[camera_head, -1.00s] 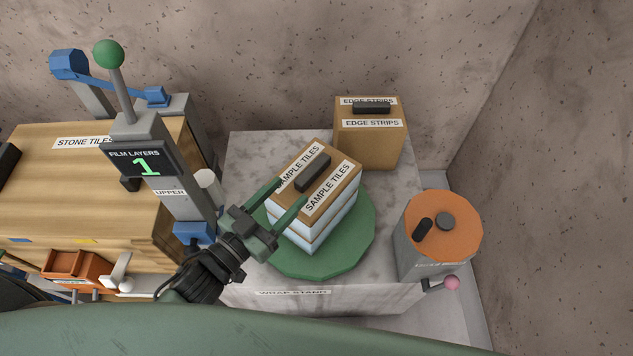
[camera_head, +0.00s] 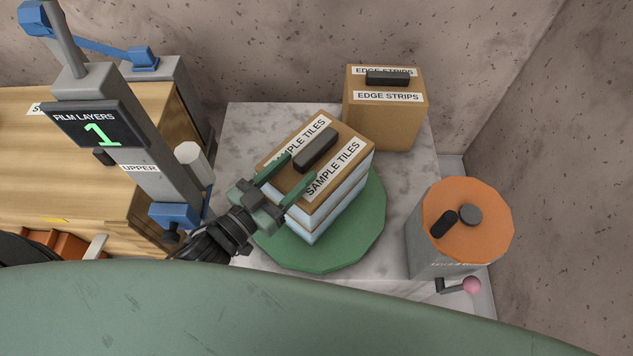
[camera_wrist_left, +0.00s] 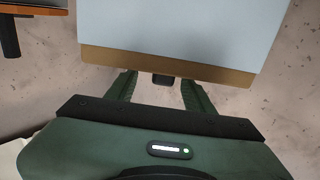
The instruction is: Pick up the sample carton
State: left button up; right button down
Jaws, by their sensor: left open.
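The sample carton (camera_head: 340,206) is a brown box marked SAMPLE TILES, wrapped in pale film round its sides. It stands on a round green turntable (camera_head: 372,232). A black handle (camera_head: 316,150) is on its top. My left gripper (camera_head: 300,167) is open, its two green fingers reaching over the carton's near top edge toward the handle. In the left wrist view the carton (camera_wrist_left: 185,30) fills the top, and the dark handle (camera_wrist_left: 163,79) shows between the fingertips. I cannot tell whether the fingers touch it. My right gripper is not in view.
A stone slab (camera_head: 240,125) carries the turntable. A brown EDGE STRIPS box (camera_head: 385,125) stands behind right. A grey drum with an orange top (camera_head: 468,235) is at the right. A grey post with a FILM LAYERS 1 display (camera_head: 100,128) stands close at the left.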

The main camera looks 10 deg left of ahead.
aim_at(316, 145)
pick_arm(q)
jog(key=shift+w+d, duration=0.1)
jog(key=shift+w, duration=0.1)
jog(key=p+x, duration=0.1)
jog(key=x, duration=0.2)
jog(key=p+x, duration=0.1)
jog(key=x, duration=0.2)
jog(key=shift+w+r, duration=0.25)
jog(key=shift+w, duration=0.1)
jog(key=shift+w+d, duration=0.15)
jog(key=shift+w, duration=0.2)
jog(key=shift+f, duration=0.1)
jog(key=c, duration=1)
grip_shut()
